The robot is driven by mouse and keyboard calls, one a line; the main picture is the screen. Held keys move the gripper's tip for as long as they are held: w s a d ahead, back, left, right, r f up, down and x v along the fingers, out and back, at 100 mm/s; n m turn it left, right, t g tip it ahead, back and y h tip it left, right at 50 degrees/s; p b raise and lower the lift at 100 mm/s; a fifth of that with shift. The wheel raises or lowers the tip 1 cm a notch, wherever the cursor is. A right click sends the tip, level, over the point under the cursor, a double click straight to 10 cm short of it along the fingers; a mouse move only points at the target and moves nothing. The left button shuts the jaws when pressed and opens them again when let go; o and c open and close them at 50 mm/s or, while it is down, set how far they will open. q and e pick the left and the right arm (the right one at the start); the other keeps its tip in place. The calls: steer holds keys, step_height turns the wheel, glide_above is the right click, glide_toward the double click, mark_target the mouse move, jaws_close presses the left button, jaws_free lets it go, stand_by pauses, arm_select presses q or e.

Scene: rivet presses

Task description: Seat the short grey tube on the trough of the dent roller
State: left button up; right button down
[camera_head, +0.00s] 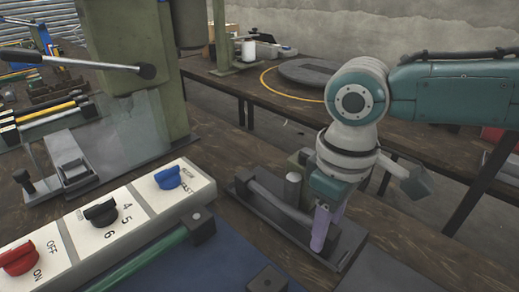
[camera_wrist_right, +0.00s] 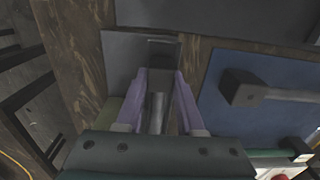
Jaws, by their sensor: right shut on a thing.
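My right gripper (camera_head: 323,226), with pale purple fingers, points down over the right part of a dark grey bench device, which I take to be the dent roller (camera_head: 345,243). The device has a flat base, a dark bar along its left side and a light grey upright post (camera_head: 293,190). In the right wrist view the gripper (camera_wrist_right: 160,88) is shut on a slim grey cylinder, the short grey tube (camera_wrist_right: 157,112), with a flat grey plate beyond the fingertips. The trough and any contact with the tube cannot be made out. My left gripper is not in view.
A white control box (camera_head: 135,215) with red, black and blue knobs stands left of the device. A blue surface (camera_head: 225,262) with a green bar lies in front. A green press (camera_head: 150,85) rises at back left. A round grey disc (camera_head: 308,72) lies on the far bench.

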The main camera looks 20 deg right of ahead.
steer(key=shift+c, duration=2.2)
jaws_free()
steer(key=shift+r, duration=0.1)
